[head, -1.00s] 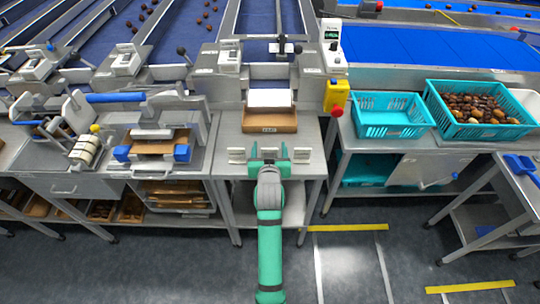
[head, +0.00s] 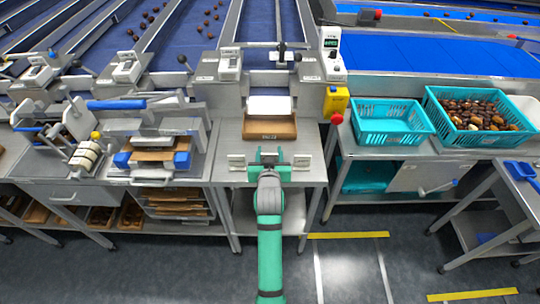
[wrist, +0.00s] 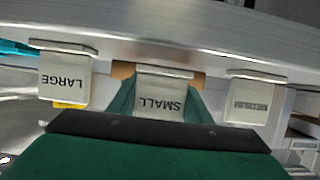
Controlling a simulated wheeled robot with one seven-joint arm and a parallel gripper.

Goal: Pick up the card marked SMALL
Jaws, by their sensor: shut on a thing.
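The card marked SMALL (wrist: 162,98) is a white card in the middle of a row of three, upside down in the wrist view. My gripper (head: 269,160) is shut on it at the front of the steel table, with green fingers showing on both sides of the card. The card marked LARGE (wrist: 66,78) is to its left and the card marked MEDIUM (wrist: 250,100) to its right in the wrist view; both are apart from my gripper. In the head view my gripper mostly hides the SMALL card.
A brown box (head: 269,128) sits behind the cards on the steel table (head: 226,140). Teal crates stand to the right, one empty (head: 392,140) and one full of dates (head: 455,136). A press-like station with blue clamps (head: 181,161) stands to the left.

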